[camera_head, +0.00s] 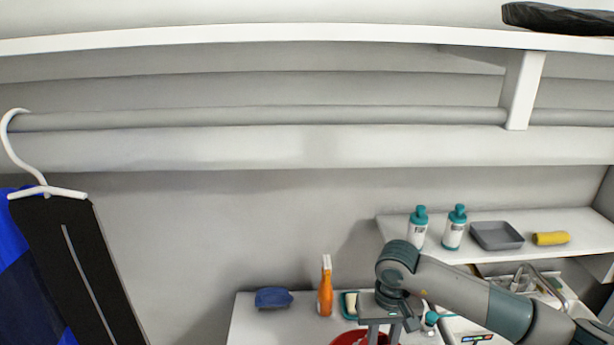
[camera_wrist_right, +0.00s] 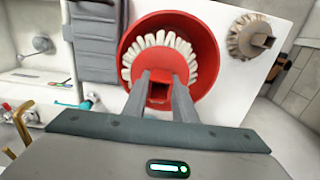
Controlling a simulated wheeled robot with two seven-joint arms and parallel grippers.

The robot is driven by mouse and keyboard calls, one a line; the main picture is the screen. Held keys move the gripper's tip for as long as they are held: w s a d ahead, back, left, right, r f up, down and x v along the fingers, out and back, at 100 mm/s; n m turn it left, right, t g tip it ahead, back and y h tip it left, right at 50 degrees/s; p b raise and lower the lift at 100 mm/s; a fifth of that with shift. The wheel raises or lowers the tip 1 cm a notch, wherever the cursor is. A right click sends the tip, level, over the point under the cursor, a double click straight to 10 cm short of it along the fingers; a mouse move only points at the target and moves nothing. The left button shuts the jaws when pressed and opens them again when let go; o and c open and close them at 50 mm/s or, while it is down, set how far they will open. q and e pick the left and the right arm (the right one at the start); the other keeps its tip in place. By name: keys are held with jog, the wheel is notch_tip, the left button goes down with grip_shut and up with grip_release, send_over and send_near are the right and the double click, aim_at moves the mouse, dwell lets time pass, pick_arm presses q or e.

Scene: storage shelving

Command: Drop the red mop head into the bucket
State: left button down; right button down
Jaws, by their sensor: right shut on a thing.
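The red mop head (camera_wrist_right: 158,91) has a red centre with a square socket and a ring of white fringe. My right gripper (camera_wrist_right: 160,84) is shut on its socket. The round red bucket (camera_wrist_right: 205,45) lies behind the mop head in the wrist view, its wall showing around the fringe. The mop head is within the bucket's outline; I cannot tell how far it is above or inside the rim. In the head view my right gripper (camera_head: 378,326) points down over a red edge (camera_head: 347,339) at the bottom of the picture. My left gripper is out of view.
A grey-brown mop head (camera_wrist_right: 250,37) lies beside the bucket. An orange spray bottle (camera_head: 325,290) and a blue cloth-like item (camera_head: 273,298) stand on the lower surface. Two teal-capped bottles (camera_head: 418,230), a grey tray (camera_head: 496,236) and a yellow roll (camera_head: 551,238) are on the right shelf.

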jog(key=shift+f, duration=1.25)
jog(key=c, duration=1.4)
grip_release()
jog(key=shift+o, duration=0.2)
jog(key=shift+r, duration=0.1)
jog(key=shift+w+r+b, duration=0.1)
jog(key=shift+r+b, duration=0.35)
jog(key=shift+r, duration=0.15)
notch_tip(320, 180, up, 16)
jog(key=b, duration=0.6)
